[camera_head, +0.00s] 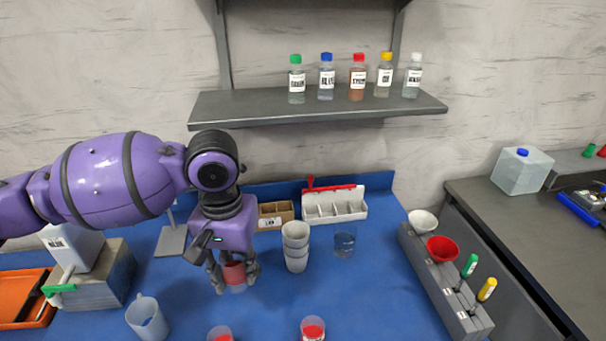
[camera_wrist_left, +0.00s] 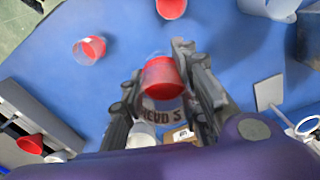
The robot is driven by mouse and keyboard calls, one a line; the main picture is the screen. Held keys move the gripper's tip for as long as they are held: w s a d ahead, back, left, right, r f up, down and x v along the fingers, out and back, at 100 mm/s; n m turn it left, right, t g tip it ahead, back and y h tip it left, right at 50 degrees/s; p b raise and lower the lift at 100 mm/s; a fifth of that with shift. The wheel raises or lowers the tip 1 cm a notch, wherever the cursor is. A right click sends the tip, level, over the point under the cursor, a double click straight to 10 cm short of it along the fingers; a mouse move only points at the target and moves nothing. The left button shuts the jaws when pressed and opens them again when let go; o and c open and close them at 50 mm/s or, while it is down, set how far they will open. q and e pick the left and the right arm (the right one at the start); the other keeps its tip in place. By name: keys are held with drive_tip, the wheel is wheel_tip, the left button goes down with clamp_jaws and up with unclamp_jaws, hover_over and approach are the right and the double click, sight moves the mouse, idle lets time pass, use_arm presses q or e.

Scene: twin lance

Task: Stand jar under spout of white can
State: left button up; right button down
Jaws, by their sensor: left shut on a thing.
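My left gripper (camera_head: 233,277) is shut on a clear jar with red contents (camera_head: 234,274), holding it upright over the blue table. The left wrist view shows this jar (camera_wrist_left: 162,76) between the two fingers, with lettering partly visible on it. The white can (camera_head: 72,246), with a dark label, stands on a grey block at the left. A green piece (camera_head: 60,288) sticks out near the block's front; I cannot tell whether it is the can's spout. The jar is to the right of the can, well apart from it. My right gripper is not in view.
Two more jars with red contents (camera_head: 313,329) stand at the front edge. A translucent mug (camera_head: 147,318) stands between the block and the held jar. An orange tray (camera_head: 18,296) is far left.

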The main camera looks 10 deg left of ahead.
use_arm(q)
drive_tip(key=s+d+f+m, duration=0.45)
drive_tip(key=s+m, duration=0.25)
drive_tip(key=m, duration=0.3)
drive_tip(key=w+a+f+b, duration=0.1)
drive_tip(key=w+f, duration=0.1)
drive_tip(key=w, duration=0.2)
drive_tip(key=w+a+f, duration=0.1)
drive_tip(key=w+f, duration=0.2)
drive_tip(key=w, duration=0.1)
drive_tip(key=w+a+f+b, duration=0.1)
drive_tip(key=w+f, duration=0.1)
drive_tip(key=w, duration=0.2)
drive_tip(key=shift+w+a+f+b, duration=0.25)
drive_tip(key=shift+a+f+b, duration=0.05)
drive_tip(key=shift+f, duration=0.1)
drive_tip(key=shift+w+a+f, duration=0.1)
drive_tip(key=shift+w+f, duration=0.15)
drive_tip(key=shift+w, duration=0.05)
drive_tip(key=f, duration=0.3)
drive_tip(key=shift+w+a+f, duration=0.1)
drive_tip(key=shift+w+f, duration=0.1)
drive_tip(key=shift+w, duration=0.05)
drive_tip(key=shift+f, duration=0.15)
